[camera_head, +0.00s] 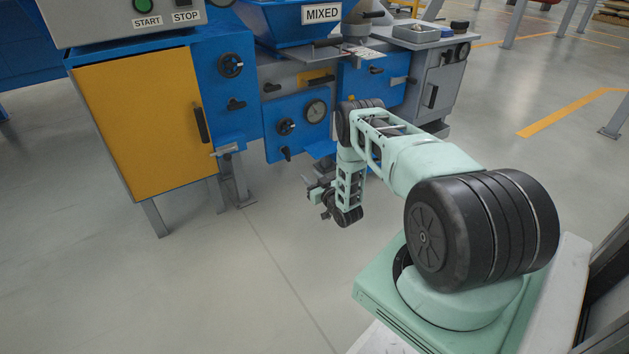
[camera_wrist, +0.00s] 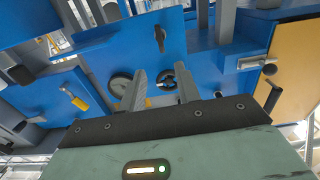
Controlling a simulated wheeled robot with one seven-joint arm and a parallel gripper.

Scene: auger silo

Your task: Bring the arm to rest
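My arm reaches from its base at the lower right of the head view toward the blue machine. The arm bends down at its elbow, and my gripper (camera_head: 318,190) hangs low in front of the machine's lower panel. In the wrist view, the two grey fingers of my gripper (camera_wrist: 160,88) stand apart with nothing between them. Behind them is a blue panel (camera_wrist: 200,60) with black knobs and a round gauge. I cannot tell how far the fingertips are from this panel.
The blue machine has a yellow door (camera_head: 143,120), a gauge (camera_head: 316,111), a MIXED hopper (camera_head: 290,22) and a START/STOP box (camera_head: 100,22). The floor (camera_head: 190,290) at the lower left is clear.

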